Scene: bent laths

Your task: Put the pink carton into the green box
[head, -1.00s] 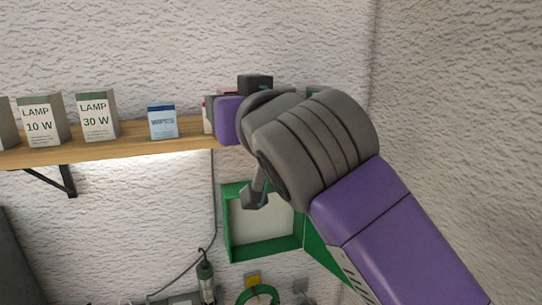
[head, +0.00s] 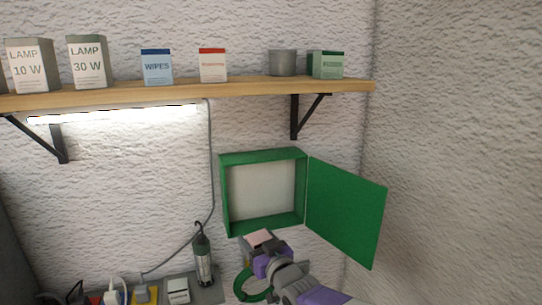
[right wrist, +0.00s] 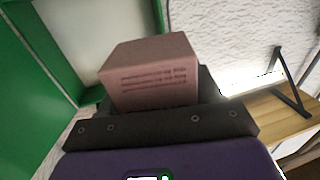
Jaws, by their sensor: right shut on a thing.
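The pink carton (head: 258,238) is in my right gripper (head: 259,245), just below the green box in the head view. In the right wrist view the carton (right wrist: 152,72) stands between the dark jaws, its printed side facing the camera. The green box (head: 224,200) is fixed to the wall with its door (head: 345,212) swung open to the right; its inside looks empty. Part of the box's green frame (right wrist: 60,40) shows at the left of the right wrist view. My left gripper is out of view.
A wooden shelf (head: 190,89) above the box bears lamp cartons (head: 87,62), a wipes carton (head: 157,67), a red-topped carton (head: 213,65), a grey tin (head: 283,63) and a green carton (head: 326,65). A hand lamp (head: 203,258) hangs below. The open door bounds the right side.

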